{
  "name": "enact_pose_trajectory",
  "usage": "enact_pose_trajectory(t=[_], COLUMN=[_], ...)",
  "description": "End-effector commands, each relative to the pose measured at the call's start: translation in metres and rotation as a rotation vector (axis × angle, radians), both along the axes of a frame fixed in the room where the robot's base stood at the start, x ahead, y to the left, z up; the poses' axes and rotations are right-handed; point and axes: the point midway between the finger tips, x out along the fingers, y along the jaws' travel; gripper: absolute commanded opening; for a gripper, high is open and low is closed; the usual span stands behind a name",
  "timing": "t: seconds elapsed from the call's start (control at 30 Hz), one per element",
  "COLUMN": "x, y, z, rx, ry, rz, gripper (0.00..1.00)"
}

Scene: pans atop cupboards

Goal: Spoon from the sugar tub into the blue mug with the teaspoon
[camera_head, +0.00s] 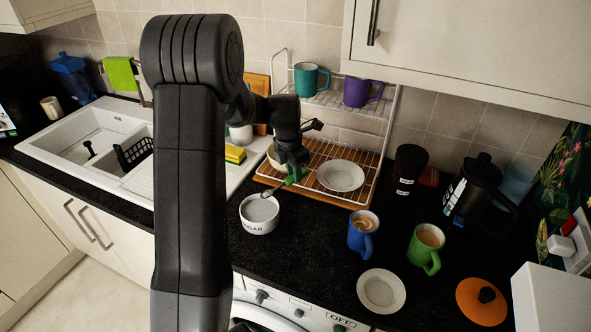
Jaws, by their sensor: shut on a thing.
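The white sugar tub (258,226), marked SUGAR, stands open on the black worktop right of the sink. The blue mug (360,241) stands to its right and holds a frothy brown drink. My gripper (294,174) is above and right of the tub, in front of the wire rack. It is shut on the green handle of the teaspoon (276,187). The spoon slants down left, its bowl end close to the tub's back right rim. I cannot tell whether the bowl is over the tub or holds sugar.
A green mug (427,250) with a brown drink stands right of the blue mug. A white saucer (381,291) lies in front, and an orange lid (482,301) to the right. The wire rack (330,195) with a plate is behind. Worktop between tub and blue mug is clear.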

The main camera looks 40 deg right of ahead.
Motion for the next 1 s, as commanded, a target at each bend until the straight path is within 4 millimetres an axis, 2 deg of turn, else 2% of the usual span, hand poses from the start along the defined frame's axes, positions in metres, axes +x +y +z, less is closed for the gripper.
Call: enact_pose_trajectory(t=[0.2,0.4,1.0], x=[0.001,0.002,0.004], y=[0.011,0.017,0.028], z=[0.013,0.013,0.021], rx=[-0.177,-0.276,-0.427], ry=[0.019,0.026,0.04], rz=[0.005,0.002,0.002], gripper=[0.01,0.01,0.01])
